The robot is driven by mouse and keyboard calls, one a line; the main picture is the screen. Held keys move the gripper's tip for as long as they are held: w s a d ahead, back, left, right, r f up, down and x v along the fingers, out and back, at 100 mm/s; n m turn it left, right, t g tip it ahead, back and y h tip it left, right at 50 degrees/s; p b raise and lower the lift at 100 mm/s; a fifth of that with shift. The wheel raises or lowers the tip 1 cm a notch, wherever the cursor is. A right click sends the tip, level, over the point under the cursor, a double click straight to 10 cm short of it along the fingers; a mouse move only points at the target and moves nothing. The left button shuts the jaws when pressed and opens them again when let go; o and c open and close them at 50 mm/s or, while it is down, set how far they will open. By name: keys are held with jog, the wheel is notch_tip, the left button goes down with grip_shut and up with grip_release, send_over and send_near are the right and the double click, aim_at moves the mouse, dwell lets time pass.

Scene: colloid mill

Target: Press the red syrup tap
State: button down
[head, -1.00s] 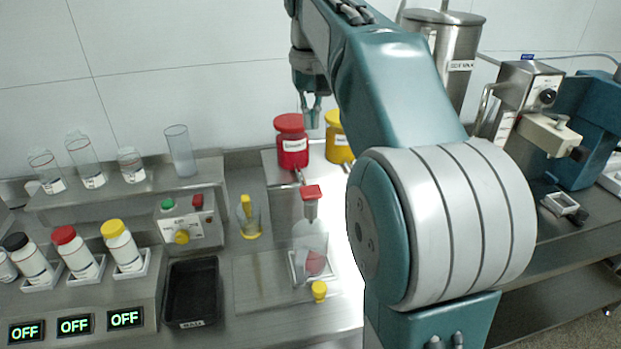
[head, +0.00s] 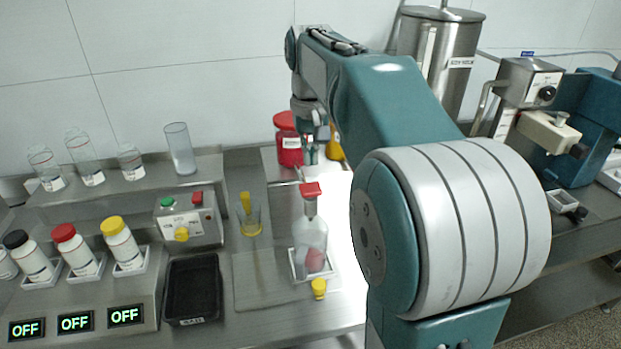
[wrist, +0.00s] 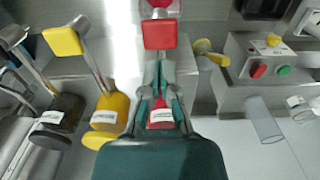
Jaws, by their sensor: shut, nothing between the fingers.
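The red syrup tap (head: 311,189) is a flat red paddle in front of the red syrup jar (head: 290,150), above a clear bottle (head: 310,235) with red in its lower part. In the wrist view the red tap (wrist: 158,35) shows as a red square just beyond my fingertips. My gripper (head: 311,156) is shut and empty, pointing down, above and behind the tap in the head view. It also shows in the wrist view (wrist: 159,68), where it covers part of the red jar (wrist: 161,117). I cannot tell whether the fingertips touch the tap.
A yellow jar (wrist: 110,118) with a yellow tap (wrist: 62,41) and a dark jar (wrist: 58,118) stand beside the red one. A button box (head: 188,220), a yellow beaker (head: 248,215) and a black tray (head: 192,285) are left of the bottle. A small yellow cap (head: 319,288) lies in front.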

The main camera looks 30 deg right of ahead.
aim_at(311, 188)
notch_tip(311, 188, down, 6)
jog(key=shift+r, duration=0.15)
dwell(0.3)
jog(key=shift+s+f, duration=0.1)
jog(key=shift+f, duration=0.85)
notch_tip(311, 188, up, 12)
jog(key=shift+r, duration=0.1)
dwell(1.3)
jog(key=shift+a, duration=0.1)
